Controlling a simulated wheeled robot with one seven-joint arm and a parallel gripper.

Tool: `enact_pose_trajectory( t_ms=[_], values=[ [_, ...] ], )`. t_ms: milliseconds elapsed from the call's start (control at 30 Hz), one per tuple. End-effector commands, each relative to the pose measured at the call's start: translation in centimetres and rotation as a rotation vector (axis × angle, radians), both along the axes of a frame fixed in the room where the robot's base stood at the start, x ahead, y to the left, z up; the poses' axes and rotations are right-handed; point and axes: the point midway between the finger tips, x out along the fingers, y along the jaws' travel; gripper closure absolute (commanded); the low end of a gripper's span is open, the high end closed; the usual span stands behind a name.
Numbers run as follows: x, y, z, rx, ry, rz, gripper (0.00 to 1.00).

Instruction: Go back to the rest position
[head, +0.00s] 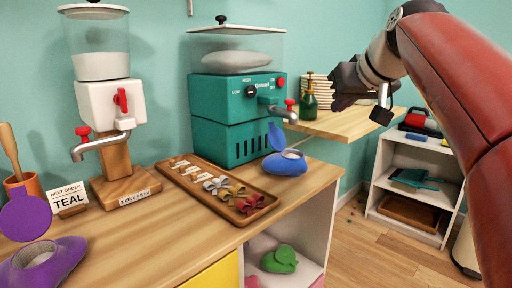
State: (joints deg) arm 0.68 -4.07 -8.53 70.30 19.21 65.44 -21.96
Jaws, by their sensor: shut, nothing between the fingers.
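The fingertips are dark and partly hard to make out.
A wooden tray (247,219) of clips, a blue lidded pot (285,163), a purple pot (42,262) and a white dispenser (108,104) stand on the counter. A "TEAL" card (68,199) is at left.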

Motion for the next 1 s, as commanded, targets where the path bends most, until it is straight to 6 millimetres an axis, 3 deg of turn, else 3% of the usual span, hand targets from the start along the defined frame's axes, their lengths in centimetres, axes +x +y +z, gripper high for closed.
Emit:
enact_pose_trajectory(
  t_ms=[167,367,467,800,900,1000],
  values=[
    [-2.0,0.2,-2.4,0.013,0.043,-0.022,1.0],
    [-5.4,0.5,-6.6,0.026,0.114,-0.06,1.0],
    [-8.0,0.9,-9.9,0.028,0.162,-0.084,1.0],
    [-20.5,1.9,-26.5,-0.027,0.351,-0.183,1.0],
    [-22.9,1.9,-30.0,-0.048,0.385,-0.201,1.0],
    [-24.3,1.8,-32.0,-0.06,0.402,-0.213,1.0]
  ],
)
